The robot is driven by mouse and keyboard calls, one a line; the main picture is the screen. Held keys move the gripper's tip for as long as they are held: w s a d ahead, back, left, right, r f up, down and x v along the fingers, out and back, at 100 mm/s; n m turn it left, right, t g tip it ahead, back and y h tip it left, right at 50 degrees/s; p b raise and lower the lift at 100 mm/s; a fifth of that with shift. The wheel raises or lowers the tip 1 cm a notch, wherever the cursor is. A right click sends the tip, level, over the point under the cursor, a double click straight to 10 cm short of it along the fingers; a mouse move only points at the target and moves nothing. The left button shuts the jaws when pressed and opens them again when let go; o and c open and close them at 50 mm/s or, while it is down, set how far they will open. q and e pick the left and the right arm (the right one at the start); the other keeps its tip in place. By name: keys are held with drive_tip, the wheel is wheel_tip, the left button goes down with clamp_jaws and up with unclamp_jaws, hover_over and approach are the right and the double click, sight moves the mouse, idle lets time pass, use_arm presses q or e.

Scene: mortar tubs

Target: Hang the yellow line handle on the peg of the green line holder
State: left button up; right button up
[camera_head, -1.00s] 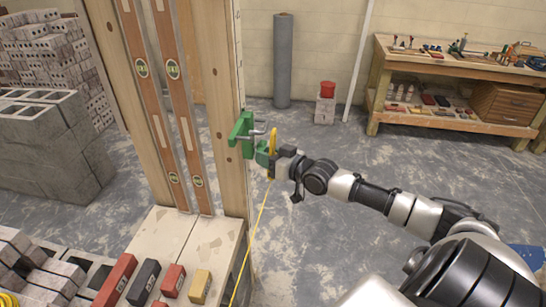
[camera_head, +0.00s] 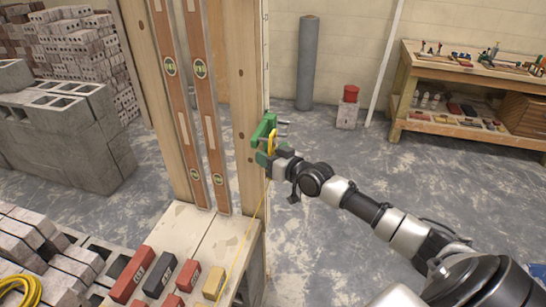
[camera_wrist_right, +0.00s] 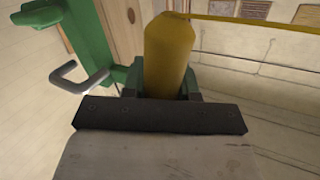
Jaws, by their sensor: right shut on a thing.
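The green line holder (camera_head: 263,131) is fixed to the side of the wooden post, with grey metal pegs sticking out to the right. It also shows at upper left in the right wrist view (camera_wrist_right: 91,38), with a bent grey peg (camera_wrist_right: 80,76) left of the handle. My right gripper (camera_head: 271,159) is shut on the yellow line handle (camera_head: 273,142), close beside the holder. The handle stands up between the fingers in the wrist view (camera_wrist_right: 167,55). Whether the handle touches a peg I cannot tell. My left gripper is not in view.
A thin yellow line (camera_head: 245,238) runs from the handle down past the ledge. Two spirit levels (camera_head: 208,100) lean beside the wooden post (camera_head: 243,100). Bricks (camera_head: 158,274) lie on the ledge below. A workbench (camera_head: 470,105) stands at the back right. The floor right of the post is open.

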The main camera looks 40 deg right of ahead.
drive_tip(key=shift+w+a+f+b, duration=0.5)
drive_tip(key=shift+w+a+f, duration=0.15)
drive_tip(key=shift+w, duration=0.15)
idle(0.4)
drive_tip(key=o, duration=1.6)
drive_tip(key=shift+o, duration=0.9)
